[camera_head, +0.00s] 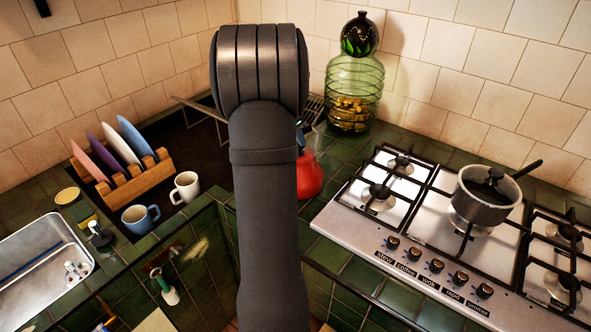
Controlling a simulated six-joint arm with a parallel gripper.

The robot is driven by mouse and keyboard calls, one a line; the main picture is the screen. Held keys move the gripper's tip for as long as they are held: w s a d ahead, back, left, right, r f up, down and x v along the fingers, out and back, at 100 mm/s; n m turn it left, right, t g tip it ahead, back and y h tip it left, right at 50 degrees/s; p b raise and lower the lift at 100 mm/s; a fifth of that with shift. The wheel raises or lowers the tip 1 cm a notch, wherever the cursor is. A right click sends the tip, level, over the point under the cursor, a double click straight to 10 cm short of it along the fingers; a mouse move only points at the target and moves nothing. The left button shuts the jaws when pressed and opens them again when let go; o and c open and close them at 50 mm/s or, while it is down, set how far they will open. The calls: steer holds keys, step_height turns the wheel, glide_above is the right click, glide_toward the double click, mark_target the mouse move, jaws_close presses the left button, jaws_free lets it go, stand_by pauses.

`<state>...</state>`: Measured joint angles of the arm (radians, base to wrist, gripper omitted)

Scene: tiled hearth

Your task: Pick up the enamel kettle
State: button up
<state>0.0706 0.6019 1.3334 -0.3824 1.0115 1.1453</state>
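A red, rounded body, which looks like the enamel kettle (311,177), stands on the dark green tiled counter near the middle of the view. My dark arm runs up in front of it and hides its left part. A small grey piece with a teal light shows just above the red body, at the right edge of my arm; it may be part of my gripper (309,141). The fingers are hidden behind the arm. I cannot tell whether they touch the kettle or whether they are open.
A gas stove (415,228) with a steel pot (484,205) is at right. A green glass jar (352,85) stands behind. At left are a wooden rack (136,182) with several plates, a white mug (186,187), a blue mug (139,220) and a metal sink (40,262).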

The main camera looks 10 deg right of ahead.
jaws_close()
steer(key=shift+r, duration=0.15)
stand_by(1.0)
